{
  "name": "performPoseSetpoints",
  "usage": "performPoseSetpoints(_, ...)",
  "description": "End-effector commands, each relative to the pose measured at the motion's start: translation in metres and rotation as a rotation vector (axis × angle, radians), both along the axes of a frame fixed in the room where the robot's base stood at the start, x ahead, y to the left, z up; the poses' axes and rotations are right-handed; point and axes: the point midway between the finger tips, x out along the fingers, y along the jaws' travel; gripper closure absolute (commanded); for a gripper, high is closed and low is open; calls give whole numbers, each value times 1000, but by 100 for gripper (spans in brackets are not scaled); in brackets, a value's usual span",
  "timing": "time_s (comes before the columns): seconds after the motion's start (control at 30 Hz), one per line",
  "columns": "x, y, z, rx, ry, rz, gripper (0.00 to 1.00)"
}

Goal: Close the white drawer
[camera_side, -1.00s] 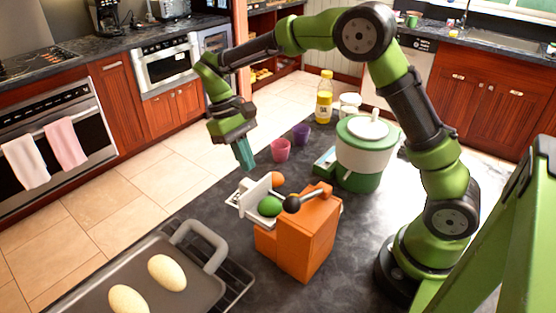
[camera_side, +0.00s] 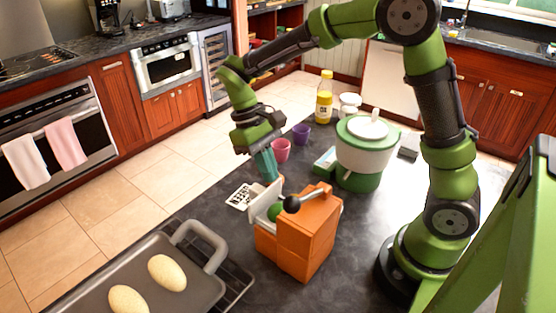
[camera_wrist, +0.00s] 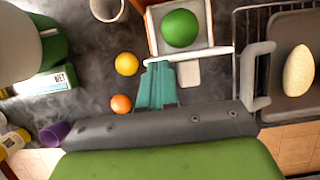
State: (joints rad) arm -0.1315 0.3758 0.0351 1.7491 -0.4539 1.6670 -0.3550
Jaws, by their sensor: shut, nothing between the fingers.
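The white drawer (camera_side: 263,202) sticks out partway from the orange box (camera_side: 308,235). Its white front also shows in the wrist view (camera_wrist: 200,52), with a green ball (camera_wrist: 180,28) inside. In the side view the front and box hide most of the green ball (camera_side: 275,211). My gripper (camera_side: 269,177) is shut, with teal fingers pointing down at the outer side of the drawer front. In the wrist view the fingertips (camera_wrist: 158,66) meet the left part of the front and appear to touch it; nothing is held.
A yellow-orange ball (camera_wrist: 127,63) and an orange ball (camera_wrist: 121,103) lie left of the fingers in the wrist view. A patterned white card (camera_side: 239,196) lies beside the drawer. A grey tray (camera_side: 185,290) and a green-white pot (camera_side: 362,155) flank the box.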

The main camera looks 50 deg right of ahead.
Motion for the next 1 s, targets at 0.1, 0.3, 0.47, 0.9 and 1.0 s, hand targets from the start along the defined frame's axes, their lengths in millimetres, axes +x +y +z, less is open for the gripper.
performPoseSetpoints(0.1, -13, 0, -1, -1, 2, 0, 100)
performPoseSetpoints(0.3, -15, 0, -2, -1, 3, 0, 100)
performPoseSetpoints(0.47, -15, 0, -2, -1, 4, 1, 100)
performPoseSetpoints(0.9, 35, 0, 17, 1, -4, -1, 100)
performPoseSetpoints(1.0, 44, 0, 40, 0, -5, -1, 100)
